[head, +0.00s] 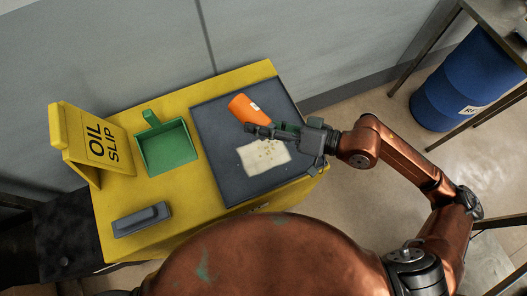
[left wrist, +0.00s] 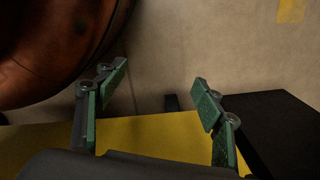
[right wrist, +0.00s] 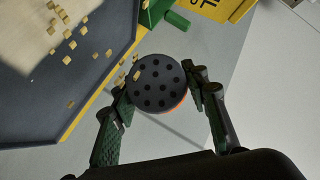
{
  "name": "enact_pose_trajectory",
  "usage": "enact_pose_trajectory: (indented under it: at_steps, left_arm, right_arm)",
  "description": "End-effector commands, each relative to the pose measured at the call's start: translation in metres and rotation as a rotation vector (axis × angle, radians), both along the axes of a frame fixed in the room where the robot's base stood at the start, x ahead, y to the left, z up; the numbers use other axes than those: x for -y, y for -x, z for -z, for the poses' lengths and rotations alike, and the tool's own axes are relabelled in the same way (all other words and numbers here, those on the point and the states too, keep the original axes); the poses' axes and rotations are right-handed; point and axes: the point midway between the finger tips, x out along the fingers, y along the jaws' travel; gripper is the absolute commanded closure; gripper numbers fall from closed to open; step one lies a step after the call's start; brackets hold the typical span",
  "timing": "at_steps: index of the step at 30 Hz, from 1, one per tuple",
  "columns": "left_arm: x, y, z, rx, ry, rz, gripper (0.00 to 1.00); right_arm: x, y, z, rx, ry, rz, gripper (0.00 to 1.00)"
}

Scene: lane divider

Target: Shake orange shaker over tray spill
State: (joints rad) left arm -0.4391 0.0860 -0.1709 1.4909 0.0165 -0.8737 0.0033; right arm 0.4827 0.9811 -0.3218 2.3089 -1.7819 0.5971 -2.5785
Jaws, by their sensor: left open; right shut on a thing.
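The orange shaker (head: 247,107) is tilted over the dark grey tray (head: 215,150). My right gripper (head: 268,131) is shut on it. In the right wrist view the shaker's dark perforated cap (right wrist: 160,83) faces the camera between the fingers, with a sliver of orange body behind. The tray spill (head: 263,158) is a pale patch with yellowish grains on it, just below the right gripper in the head view. Several grains (right wrist: 68,40) also show in the right wrist view. My left gripper (left wrist: 160,80) is open and empty in the left wrist view, and not visible in the head view.
The tray lies on a yellow cart top (head: 190,190). A green dustpan (head: 167,147), a yellow oil slip sign (head: 95,145) and a grey block-like item (head: 141,219) stand left of the tray. A blue barrel (head: 465,80) is under a table at right.

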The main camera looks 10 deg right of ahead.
Motion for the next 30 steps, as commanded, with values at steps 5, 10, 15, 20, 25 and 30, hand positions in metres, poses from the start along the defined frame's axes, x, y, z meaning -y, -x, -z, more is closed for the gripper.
enact_pose_trajectory:
  at_steps: [5, 10, 15, 20, 25, 30]
  left_arm:
    - [0.003, 0.004, -0.005, -0.011, 0.003, 0.000, 0.38]
    - [0.005, -0.002, -0.011, -0.010, 0.005, 0.001, 0.38]
    - [0.007, -0.012, -0.018, -0.002, 0.008, 0.003, 0.38]
    - [0.009, -0.017, -0.024, -0.002, 0.009, 0.002, 0.38]
    - [0.011, -0.014, -0.031, -0.011, 0.012, -0.001, 0.38]
    - [0.014, -0.017, -0.037, -0.013, 0.015, -0.004, 0.38]
  right_arm:
    - [0.002, -0.001, 0.000, 0.002, -0.002, 0.000, 0.94]
    - [0.005, -0.002, 0.000, 0.002, -0.001, 0.000, 0.94]
    - [0.007, -0.003, 0.000, 0.002, -0.001, 0.000, 0.94]
    - [0.009, -0.003, 0.000, 0.002, -0.001, 0.000, 0.94]
    - [0.011, -0.004, 0.000, 0.002, -0.001, 0.000, 0.94]
    - [0.014, -0.005, 0.000, 0.001, -0.001, 0.000, 0.94]
